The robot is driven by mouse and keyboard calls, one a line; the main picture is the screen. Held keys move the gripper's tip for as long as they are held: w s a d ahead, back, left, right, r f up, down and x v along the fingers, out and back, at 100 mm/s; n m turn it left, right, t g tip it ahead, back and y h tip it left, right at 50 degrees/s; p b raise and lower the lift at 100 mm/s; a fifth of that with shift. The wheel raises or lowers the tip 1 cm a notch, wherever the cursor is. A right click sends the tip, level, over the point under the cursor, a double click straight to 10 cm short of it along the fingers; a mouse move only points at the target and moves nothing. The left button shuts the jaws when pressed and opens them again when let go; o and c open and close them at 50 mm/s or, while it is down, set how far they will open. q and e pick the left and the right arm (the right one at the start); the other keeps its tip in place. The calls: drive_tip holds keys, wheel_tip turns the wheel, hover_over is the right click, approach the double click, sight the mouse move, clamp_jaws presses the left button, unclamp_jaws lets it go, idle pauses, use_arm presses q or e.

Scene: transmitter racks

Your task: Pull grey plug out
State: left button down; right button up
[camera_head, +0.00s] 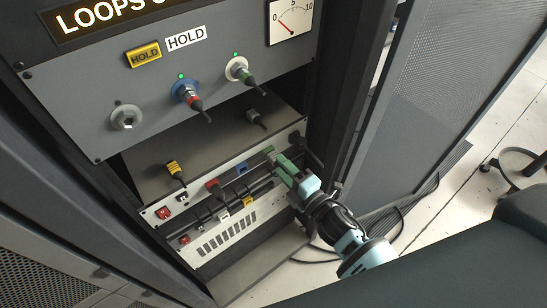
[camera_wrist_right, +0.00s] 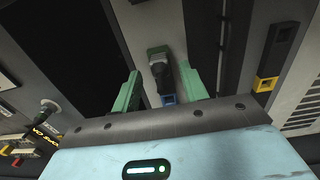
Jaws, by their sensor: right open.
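A dark grey plug (camera_head: 255,117) with a short cable sits on the sloping shelf inside the rack, beneath the upper panel. My right gripper (camera_head: 278,162) has green fingers and is at the right end of the lower white strip, below and right of that plug. In the wrist view the right gripper (camera_wrist_right: 160,78) is open, with a dark plug (camera_wrist_right: 158,66) showing between its fingers, apart from them. I cannot tell for certain whether it is the same plug. My left gripper is not in view.
The upper panel (camera_head: 75,100) holds blue (camera_head: 186,92) and white (camera_head: 237,69) connectors and an empty-looking grey socket (camera_head: 127,117). Dark rack posts stand close on both sides.

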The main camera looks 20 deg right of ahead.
drive_tip(key=shift+x, duration=1.45)
drive_tip(key=shift+c, duration=0.3)
clamp_jaws()
drive_tip(key=shift+s, duration=0.1)
drive_tip(key=shift+p+v, duration=0.35)
drive_tip(key=shift+v, duration=2.6)
